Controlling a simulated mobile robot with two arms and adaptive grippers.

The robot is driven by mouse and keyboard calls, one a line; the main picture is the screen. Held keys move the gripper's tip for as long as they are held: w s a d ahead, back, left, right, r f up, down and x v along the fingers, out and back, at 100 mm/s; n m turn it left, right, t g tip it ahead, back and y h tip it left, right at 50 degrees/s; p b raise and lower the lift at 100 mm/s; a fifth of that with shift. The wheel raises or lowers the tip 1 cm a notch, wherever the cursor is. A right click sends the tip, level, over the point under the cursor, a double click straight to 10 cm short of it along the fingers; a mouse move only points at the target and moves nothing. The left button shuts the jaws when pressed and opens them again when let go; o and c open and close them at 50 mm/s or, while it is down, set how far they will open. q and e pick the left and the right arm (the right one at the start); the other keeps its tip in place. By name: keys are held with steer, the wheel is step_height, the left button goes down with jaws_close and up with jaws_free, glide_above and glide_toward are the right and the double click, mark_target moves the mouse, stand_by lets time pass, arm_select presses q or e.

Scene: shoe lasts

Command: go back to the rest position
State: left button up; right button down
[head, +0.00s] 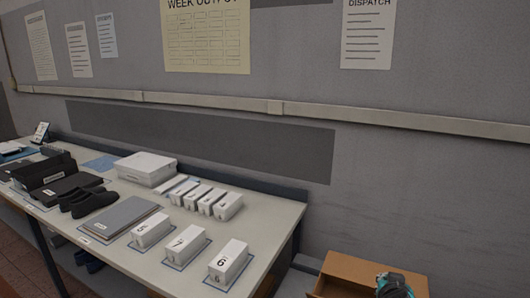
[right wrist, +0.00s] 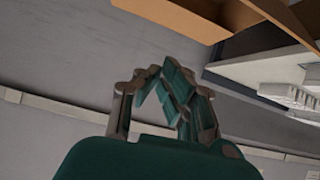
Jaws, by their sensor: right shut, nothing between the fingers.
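My right gripper (right wrist: 158,76) shows in the right wrist view with its teal and grey fingers drawn together and nothing between them. In the head view, a teal and dark part of my right arm or gripper (head: 394,286) shows at the bottom right edge, over a brown box; its fingers cannot be made out there. My left gripper is not in view. White blocks numbered 5 (head: 151,230), 7 (head: 186,245) and 6 (head: 228,262) stand on blue-edged mats at the front of the table. Several smaller white blocks (head: 205,199) stand in a row behind them.
The long pale table (head: 270,215) also bears a white lidded box (head: 146,168), a grey flat box (head: 118,217), dark shoes (head: 95,200) and a black box (head: 44,170). An open brown box (head: 345,270) stands right of the table. A grey wall with a rail (head: 350,115) is behind.

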steer(key=s+a+f+n+g+y, duration=0.25)
steer(key=s+f, duration=0.25)
steer(key=s, duration=0.6)
steer(key=s+a+f+n+g+y, duration=0.15)
steer(key=s+a+f, duration=0.25)
steer(key=s, duration=0.8)
steer(key=s+a+f+n+g+y, duration=0.1)
steer(key=s+a+f+n+g, duration=0.25)
steer(key=s, duration=0.75)
step_height(320, 180, down, 33)
steer(key=s+m+b, duration=0.1)
steer(key=b, duration=0.5)
arm_select(q)
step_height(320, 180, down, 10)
steer(key=b, duration=0.4)
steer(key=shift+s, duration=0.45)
arm_select(e)
steer(key=s+d+f+g, duration=0.2)
steer(key=s+f, duration=1.4)
steer(key=f, duration=0.4)
steer(key=shift+s+d+f, duration=0.3)
steer(key=shift+s, duration=0.05)
